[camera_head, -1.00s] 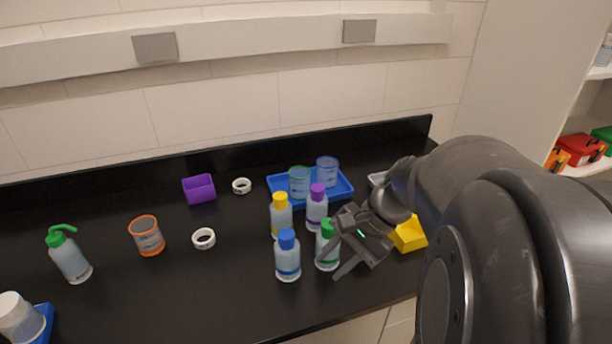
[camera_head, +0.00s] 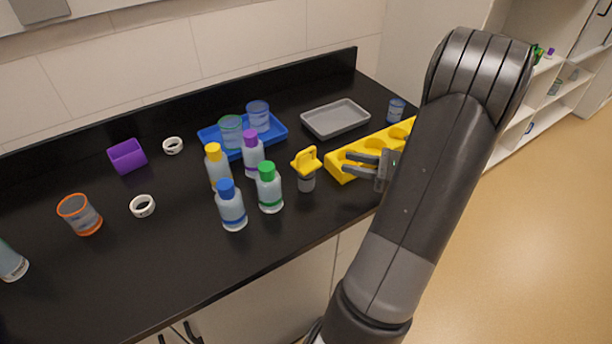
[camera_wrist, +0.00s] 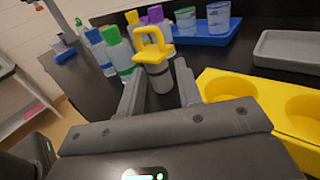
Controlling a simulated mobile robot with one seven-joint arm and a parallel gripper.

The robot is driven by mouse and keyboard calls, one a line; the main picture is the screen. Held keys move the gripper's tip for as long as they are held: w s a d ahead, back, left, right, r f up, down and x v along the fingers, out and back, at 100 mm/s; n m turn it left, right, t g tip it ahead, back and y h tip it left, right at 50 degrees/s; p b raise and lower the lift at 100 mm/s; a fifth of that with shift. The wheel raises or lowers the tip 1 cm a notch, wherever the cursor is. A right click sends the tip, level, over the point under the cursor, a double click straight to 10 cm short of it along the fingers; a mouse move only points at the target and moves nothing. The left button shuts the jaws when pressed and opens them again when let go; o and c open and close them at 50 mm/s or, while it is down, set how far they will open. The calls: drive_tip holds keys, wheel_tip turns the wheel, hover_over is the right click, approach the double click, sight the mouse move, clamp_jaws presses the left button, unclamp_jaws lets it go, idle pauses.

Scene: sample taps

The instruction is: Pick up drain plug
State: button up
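The drain plug (camera_head: 306,170) appears to be the upright piece with a yellow loop handle and a grey cylindrical body. It stands on the black counter, right of the green-capped bottle (camera_head: 269,188). My gripper (camera_head: 346,164) is open and empty, to the right of the plug, with its fingers pointing left toward it. In the wrist view, the plug (camera_wrist: 155,56) stands beyond the fingertips and roughly in line with the gap between them. Its lower body shows between the fingers. No contact is visible.
A yellow holder with round holes (camera_head: 345,170) lies beside and partly behind my gripper. Several capped bottles, such as the blue-capped one (camera_head: 231,208), stand left of the plug. A grey tray (camera_head: 335,120) and a blue tray (camera_head: 273,133) lie behind. The counter's front edge is close.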

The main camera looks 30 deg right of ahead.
sight(314, 152)
drive_tip(key=x, duration=1)
drive_tip(key=shift+w+a, duration=0.15)
drive_tip(key=shift+w, duration=0.15)
drive_tip(key=shift+c, duration=0.3)
clamp_jaws()
